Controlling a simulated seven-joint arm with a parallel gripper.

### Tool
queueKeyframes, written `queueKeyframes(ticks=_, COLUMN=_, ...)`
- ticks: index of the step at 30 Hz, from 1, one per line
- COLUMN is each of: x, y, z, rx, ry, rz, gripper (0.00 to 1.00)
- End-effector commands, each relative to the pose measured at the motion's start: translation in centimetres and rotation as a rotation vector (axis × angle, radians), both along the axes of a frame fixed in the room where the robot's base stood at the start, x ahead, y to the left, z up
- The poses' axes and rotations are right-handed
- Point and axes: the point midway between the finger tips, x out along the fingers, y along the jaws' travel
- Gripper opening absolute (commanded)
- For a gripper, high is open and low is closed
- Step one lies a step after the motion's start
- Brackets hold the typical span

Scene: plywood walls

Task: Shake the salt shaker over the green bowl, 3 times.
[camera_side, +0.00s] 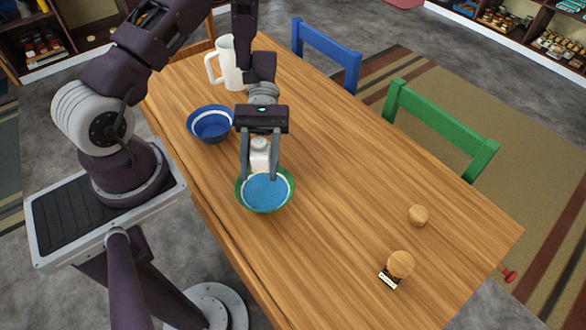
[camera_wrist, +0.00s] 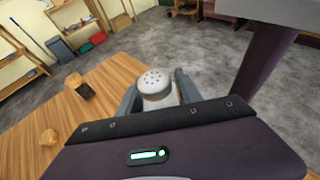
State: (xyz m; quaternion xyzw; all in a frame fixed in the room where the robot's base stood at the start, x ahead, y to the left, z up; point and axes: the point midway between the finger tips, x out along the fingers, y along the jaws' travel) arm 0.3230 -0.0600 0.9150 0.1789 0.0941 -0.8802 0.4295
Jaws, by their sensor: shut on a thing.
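The salt shaker (camera_side: 259,155) is white with a pale cap and is held between the fingers of my gripper (camera_side: 260,172). In the wrist view its domed cap with several holes (camera_wrist: 154,82) shows between the two fingers (camera_wrist: 156,95). My gripper is shut on it. In the side view the shaker appears roughly upright at the far part of the green bowl (camera_side: 283,203), whose inside looks blue. I cannot tell the exact height of the shaker above the bowl. The far rim of the bowl is partly hidden by the gripper and shaker.
A blue bowl (camera_side: 206,133) and a white pitcher (camera_side: 231,72) stand behind on the wooden table (camera_side: 330,180). Two round wooden-topped items (camera_side: 418,215) (camera_side: 400,265) stand at the near right, one with a dark labelled base. The table's middle right is clear. Blue and green chairs line the far edge.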

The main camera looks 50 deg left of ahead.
Motion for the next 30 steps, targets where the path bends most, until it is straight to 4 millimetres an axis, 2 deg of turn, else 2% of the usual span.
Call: queueKeyframes(ticks=30, x=-0.1, y=4.2, z=-4.7, rx=0.926, ry=-0.002, rz=-0.006, gripper=0.00)
